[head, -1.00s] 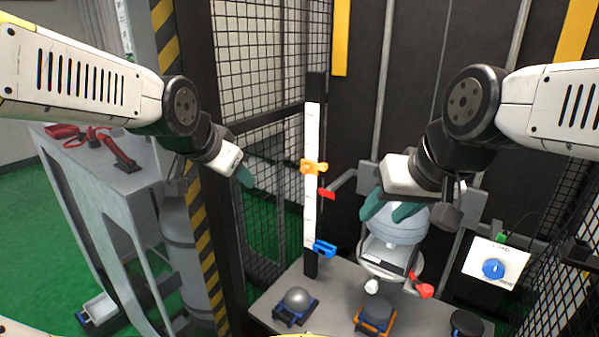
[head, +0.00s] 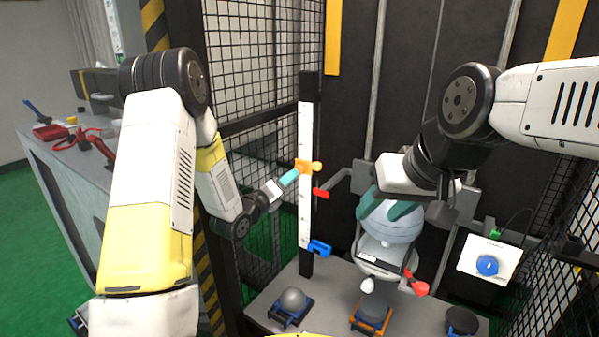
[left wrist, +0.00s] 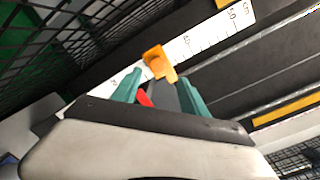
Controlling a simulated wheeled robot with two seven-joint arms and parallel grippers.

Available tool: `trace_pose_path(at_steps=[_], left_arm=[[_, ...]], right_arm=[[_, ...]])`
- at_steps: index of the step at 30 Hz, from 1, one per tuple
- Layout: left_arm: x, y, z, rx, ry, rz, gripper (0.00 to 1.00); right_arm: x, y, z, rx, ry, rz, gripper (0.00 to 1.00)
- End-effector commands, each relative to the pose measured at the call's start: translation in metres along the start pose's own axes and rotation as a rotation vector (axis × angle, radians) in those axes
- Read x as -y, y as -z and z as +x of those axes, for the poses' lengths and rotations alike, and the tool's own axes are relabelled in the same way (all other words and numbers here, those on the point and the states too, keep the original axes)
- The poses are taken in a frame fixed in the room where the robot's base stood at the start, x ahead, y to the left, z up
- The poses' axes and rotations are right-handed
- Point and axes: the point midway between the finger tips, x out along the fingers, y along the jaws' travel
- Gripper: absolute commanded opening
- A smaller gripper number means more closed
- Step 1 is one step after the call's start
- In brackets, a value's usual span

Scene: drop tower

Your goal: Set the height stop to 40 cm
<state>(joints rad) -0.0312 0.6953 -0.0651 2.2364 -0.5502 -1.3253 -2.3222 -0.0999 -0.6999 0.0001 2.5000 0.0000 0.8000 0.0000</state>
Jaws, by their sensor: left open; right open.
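The orange stop (head: 303,167) sits on the upright white scale (head: 305,215), above a red pointer (head: 320,193) and a blue clamp (head: 319,248). In the left wrist view the orange stop (left wrist: 156,60) is below the 40 mark on the scale (left wrist: 210,31); its exact reading is hidden. My left gripper (head: 291,176) is open with its tips close to the stop's left side. In the left wrist view its fingers (left wrist: 158,80) are apart, with the stop ahead between them; contact is unclear. My right gripper (head: 385,212) is open over a pale dome-shaped carrier (head: 391,231).
A grey bench top (head: 340,285) holds a grey ball (head: 293,299) in a blue cradle and two dark round pieces. Wire mesh (head: 250,70) stands behind my left arm.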

Motion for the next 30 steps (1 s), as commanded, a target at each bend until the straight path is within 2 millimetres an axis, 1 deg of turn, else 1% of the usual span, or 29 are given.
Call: trace_pose_path(at_steps=[1,5,12,15,18,22,29,30], left_arm=[[-0.005,0.001,-0.001,0.006,-0.001,0.016,0.52],[-0.007,0.001,0.008,0.011,0.001,0.033,0.52],[-0.006,0.000,0.047,0.012,0.003,0.031,0.52],[-0.006,0.000,0.060,0.011,0.002,0.030,0.52],[-0.006,0.000,0.070,0.010,0.001,0.030,0.52],[-0.006,0.000,0.076,0.011,0.000,0.029,0.52],[-0.006,0.000,0.076,0.010,0.000,0.029,0.52],[-0.006,-0.001,0.076,0.011,0.000,0.029,0.44]], right_arm=[[0.000,0.000,0.000,0.000,0.000,0.000,0.45],[0.000,0.000,0.000,0.000,0.000,0.000,0.45],[0.000,0.000,0.000,0.000,0.000,0.000,0.45],[0.000,0.000,0.000,0.000,0.000,0.000,0.45],[0.000,0.000,0.000,0.000,0.000,0.000,0.45],[0.000,0.000,0.000,0.000,0.000,0.000,0.45],[0.000,0.000,0.000,0.000,0.000,0.000,0.45],[0.000,0.000,0.000,0.000,0.000,0.000,0.45]])
